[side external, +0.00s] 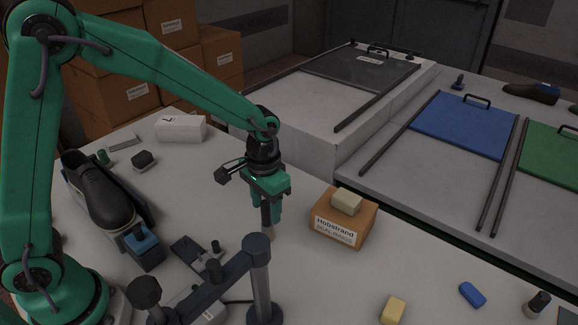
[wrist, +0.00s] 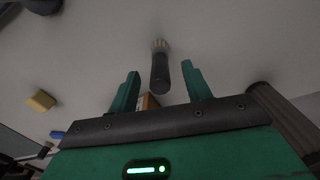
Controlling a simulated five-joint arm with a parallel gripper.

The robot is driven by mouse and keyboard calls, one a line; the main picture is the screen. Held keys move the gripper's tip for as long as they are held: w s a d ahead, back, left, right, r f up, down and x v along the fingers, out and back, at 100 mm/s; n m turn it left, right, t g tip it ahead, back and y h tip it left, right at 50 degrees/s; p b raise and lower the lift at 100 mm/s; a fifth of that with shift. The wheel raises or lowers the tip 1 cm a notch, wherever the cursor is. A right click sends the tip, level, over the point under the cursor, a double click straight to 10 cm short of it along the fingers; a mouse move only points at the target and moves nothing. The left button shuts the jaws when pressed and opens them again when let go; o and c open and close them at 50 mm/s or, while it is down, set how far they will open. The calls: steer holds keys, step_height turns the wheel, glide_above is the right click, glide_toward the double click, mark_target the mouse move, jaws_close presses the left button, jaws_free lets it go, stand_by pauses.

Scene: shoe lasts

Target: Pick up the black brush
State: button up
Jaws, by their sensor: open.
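The black brush (wrist: 160,73) has a dark round handle and a pale bristle end. In the wrist view it lies between my two green fingers, with a gap on each side. In the side view the brush (side external: 267,218) appears roughly upright under my gripper, pale end down near the table. My gripper (side external: 271,212) points down with its fingers beside the handle. In the wrist view my gripper (wrist: 161,71) is open. The fingers hide part of the handle in the side view.
A labelled carton (side external: 340,226) with a cream block (side external: 347,203) on top stands close right of my gripper. A dark clamp stand (side external: 225,266) is in front. A black shoe (side external: 100,190) is at left. Yellow (side external: 393,310) and blue (side external: 472,294) blocks lie front right.

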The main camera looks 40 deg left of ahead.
mark_target(266, 215)
steer(key=shift+f, duration=1.75)
jaws_close()
steer(key=shift+r, duration=0.1)
steer(key=shift+r, duration=4.95)
